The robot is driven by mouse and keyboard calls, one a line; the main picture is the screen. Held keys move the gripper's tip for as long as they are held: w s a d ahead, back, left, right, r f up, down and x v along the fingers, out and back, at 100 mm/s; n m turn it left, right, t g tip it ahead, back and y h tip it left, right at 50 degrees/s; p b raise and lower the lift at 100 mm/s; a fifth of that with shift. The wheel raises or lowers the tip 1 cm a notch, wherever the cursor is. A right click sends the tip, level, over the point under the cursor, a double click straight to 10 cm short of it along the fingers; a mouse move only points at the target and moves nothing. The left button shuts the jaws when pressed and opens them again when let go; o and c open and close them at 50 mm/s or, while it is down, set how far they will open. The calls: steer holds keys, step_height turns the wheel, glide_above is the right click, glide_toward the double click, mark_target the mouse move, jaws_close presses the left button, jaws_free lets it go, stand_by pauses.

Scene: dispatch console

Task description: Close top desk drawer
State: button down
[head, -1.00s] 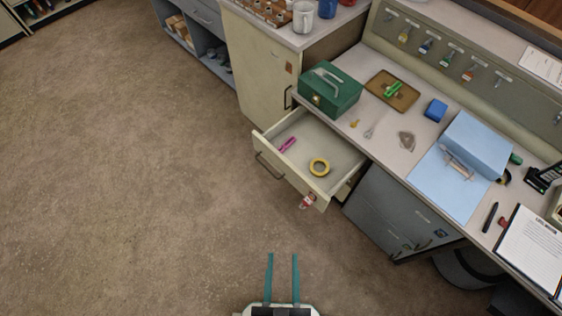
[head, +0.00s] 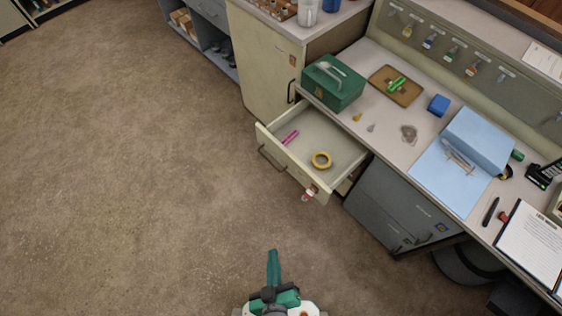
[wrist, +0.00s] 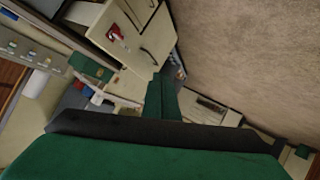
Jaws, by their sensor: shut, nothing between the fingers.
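The top desk drawer (head: 285,170) is pulled out from under the desk. It has a cream front with a dark handle (head: 271,158) and a keyed lock with a red and white tag (head: 309,194). Inside lie a yellow tape ring (head: 321,160) and a pink item (head: 290,137). My gripper (head: 273,254) is shut and empty, over the floor in front of the drawer and apart from it. In the wrist view the shut green fingers (wrist: 162,98) point toward the cream drawer front (wrist: 148,40), where the red tag (wrist: 117,36) shows.
Grey lower drawers (head: 395,208) stand below right. The carpet (head: 130,170) left of the drawer is clear.

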steer(key=w+f+n+g+h, duration=0.1)
steer(key=w+f+n+g, duration=0.2)
steer(key=f, duration=0.4)
steer(key=w+f+n+h, duration=0.1)
steer(key=w+f+n, duration=0.1)
steer(key=f+n, duration=0.45)
steer(key=n+t+h, duration=0.3)
steer(key=n+h, duration=0.8)
steer(key=h, duration=0.1)
glide_toward(287, 156)
steer(key=x, duration=0.6)
steer(key=shift+w+d, duration=0.1)
steer(key=shift+d, duration=0.1)
